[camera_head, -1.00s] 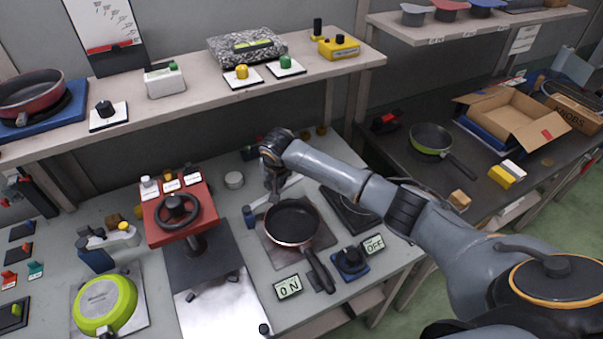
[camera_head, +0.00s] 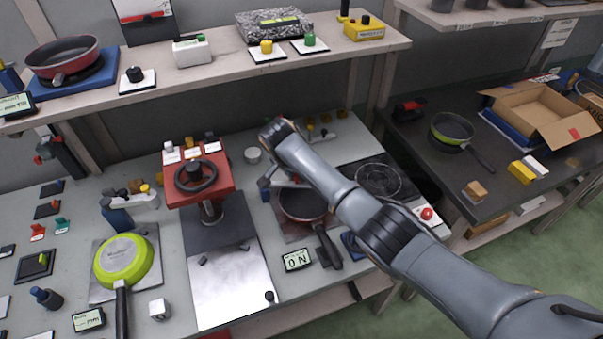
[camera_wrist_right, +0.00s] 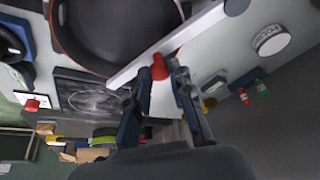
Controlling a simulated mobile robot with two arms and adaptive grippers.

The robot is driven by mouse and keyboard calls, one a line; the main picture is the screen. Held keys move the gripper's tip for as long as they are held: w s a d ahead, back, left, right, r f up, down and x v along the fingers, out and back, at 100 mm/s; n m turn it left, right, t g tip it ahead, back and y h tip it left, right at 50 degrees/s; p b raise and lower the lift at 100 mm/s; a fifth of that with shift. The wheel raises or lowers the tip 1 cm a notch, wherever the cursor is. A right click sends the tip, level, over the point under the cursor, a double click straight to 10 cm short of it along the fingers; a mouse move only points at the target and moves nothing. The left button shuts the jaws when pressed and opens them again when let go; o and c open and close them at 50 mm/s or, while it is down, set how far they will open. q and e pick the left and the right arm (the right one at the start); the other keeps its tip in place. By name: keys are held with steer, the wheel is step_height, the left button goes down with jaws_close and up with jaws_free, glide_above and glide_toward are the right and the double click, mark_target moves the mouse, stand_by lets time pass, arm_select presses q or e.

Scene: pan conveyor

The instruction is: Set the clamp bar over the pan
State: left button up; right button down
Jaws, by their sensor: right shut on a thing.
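The dark frying pan (camera_head: 303,204) sits on a plate on the bench, its handle toward the front; my right forearm partly hides it. In the right wrist view the pan (camera_wrist_right: 115,28) shows at the top left. The light metal clamp bar (camera_wrist_right: 125,77) runs diagonally along the pan's near rim, with a dark cylindrical end at upper right. My right gripper (camera_wrist_right: 159,82) is shut on the bar's red knob (camera_wrist_right: 159,68). In the head view the bar (camera_head: 288,184) is mostly hidden behind my arm. Whether it touches the pan is unclear. My left gripper is out of view.
A red stand with a black wheel (camera_head: 196,176) is left of the pan. A green pan (camera_head: 124,260) lies upside down further left. A shelf (camera_head: 220,75) runs above the bench.

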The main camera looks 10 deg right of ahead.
steer(key=shift+f, duration=0.1)
stand_by(0.3)
steer(key=c, duration=1.2)
jaws_free()
steer(key=v, duration=1.2)
steer(key=shift+w, duration=0.1)
